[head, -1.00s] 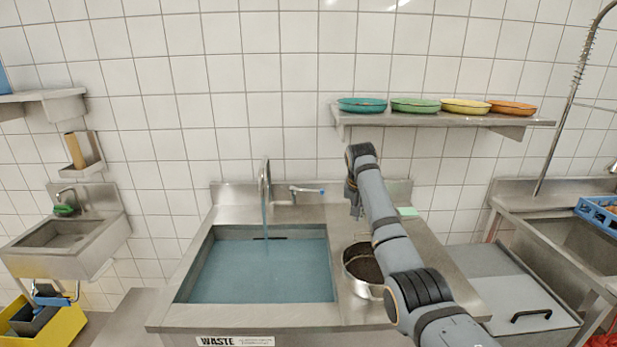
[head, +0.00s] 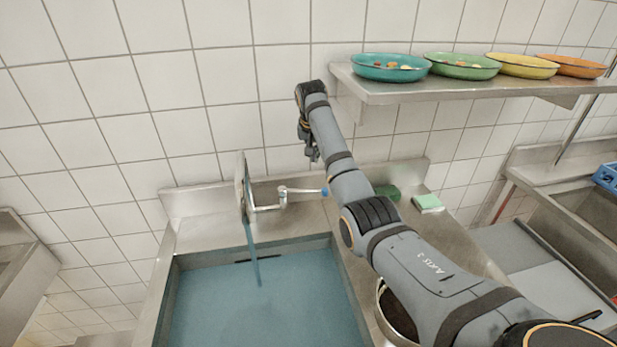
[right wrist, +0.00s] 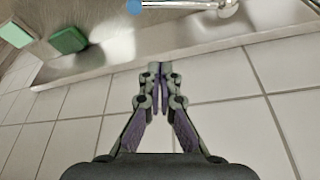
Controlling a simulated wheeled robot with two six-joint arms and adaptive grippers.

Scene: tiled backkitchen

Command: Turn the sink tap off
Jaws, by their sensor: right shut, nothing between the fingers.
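The sink tap (head: 241,190) stands at the back of the sink (head: 171,300), and bluish water runs from its spout into the filled basin. Its lever (head: 268,207) points right and ends in a blue tip (head: 325,193). My right gripper (head: 313,158) is shut and empty, above the lever near its blue tip, in front of the tiled wall. In the right wrist view the shut fingertips (right wrist: 160,66) point toward the steel back ledge; the blue tip (right wrist: 134,7) shows at the top edge, apart from the fingers. My left gripper is not in view.
A shelf (head: 440,92) with several coloured bowls hangs at the right, close to my right arm. A dark green block (head: 387,192) and a pale green sponge (head: 428,203) lie on the ledge. A pot (head: 384,312) is partly hidden behind my arm.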

